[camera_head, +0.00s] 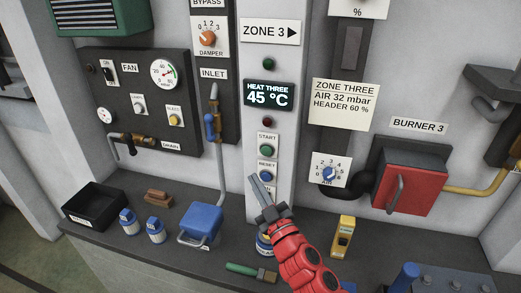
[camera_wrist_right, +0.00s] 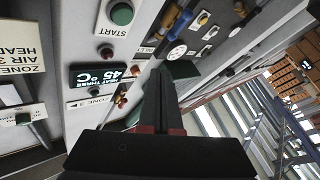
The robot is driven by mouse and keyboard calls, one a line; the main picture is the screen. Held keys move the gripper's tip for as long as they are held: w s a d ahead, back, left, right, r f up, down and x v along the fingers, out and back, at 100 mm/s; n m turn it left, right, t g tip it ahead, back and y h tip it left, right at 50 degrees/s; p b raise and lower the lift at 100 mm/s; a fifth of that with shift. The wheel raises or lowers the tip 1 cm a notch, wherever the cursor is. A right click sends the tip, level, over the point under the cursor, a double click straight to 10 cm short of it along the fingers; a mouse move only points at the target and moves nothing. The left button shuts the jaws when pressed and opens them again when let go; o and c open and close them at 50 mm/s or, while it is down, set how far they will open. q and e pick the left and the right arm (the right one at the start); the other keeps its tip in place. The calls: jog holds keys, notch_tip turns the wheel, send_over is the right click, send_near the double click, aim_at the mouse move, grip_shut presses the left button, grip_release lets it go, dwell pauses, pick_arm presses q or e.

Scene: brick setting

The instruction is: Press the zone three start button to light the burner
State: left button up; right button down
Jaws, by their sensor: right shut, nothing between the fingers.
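The green START button (camera_head: 266,150) is on the white zone three column, above the blue RESET button (camera_head: 265,177). The START button also shows in the right wrist view (camera_wrist_right: 121,14), at the top and upside down. My right gripper (camera_head: 253,178) is shut and empty, its fingers pointing up toward the panel. In the head view its tips overlap the RESET area, below and left of START; I cannot tell how far they are from the panel. In the wrist view its closed fingers (camera_wrist_right: 158,72) stand clear of the button. My left gripper is not in view.
Above START are a red lamp (camera_head: 267,122) and a display (camera_head: 268,95) reading 45 °C. A red burner box (camera_head: 408,180) is at right. The bench below holds a black tray (camera_head: 93,207), blue jars (camera_head: 129,221), a blue box (camera_head: 200,225) and a green-handled brush (camera_head: 245,270).

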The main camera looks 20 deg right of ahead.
aim_at(261, 150)
jog(key=shift+w+d+p, duration=0.15)
jog(key=shift+w+d, duration=0.65)
jog(key=shift+w, duration=0.4)
jog(key=shift+w+d+p, duration=0.1)
jog(key=shift+w+d, duration=0.75)
jog(key=shift+w, duration=0.4)
jog(key=shift+w+d+p, duration=0.15)
jog(key=shift+w+d, duration=0.65)
jog(key=shift+w, duration=0.4)
jog(key=shift+w, duration=0.1)
jog(key=shift+w+d, duration=0.2)
jog(key=shift+w, duration=0.05)
jog(key=shift+w+d, duration=0.3)
jog(key=shift+w, duration=0.05)
dwell(0.6)
jog(key=shift+s+a, duration=0.5)
jog(key=shift+s, duration=0.2)
jog(key=shift+s+a+b, duration=0.15)
jog(key=shift+s+a, duration=0.55)
jog(key=shift+s, duration=0.35)
jog(key=shift+s+a+b, duration=0.15)
jog(key=shift+s+a, duration=0.55)
jog(key=shift+s, duration=0.35)
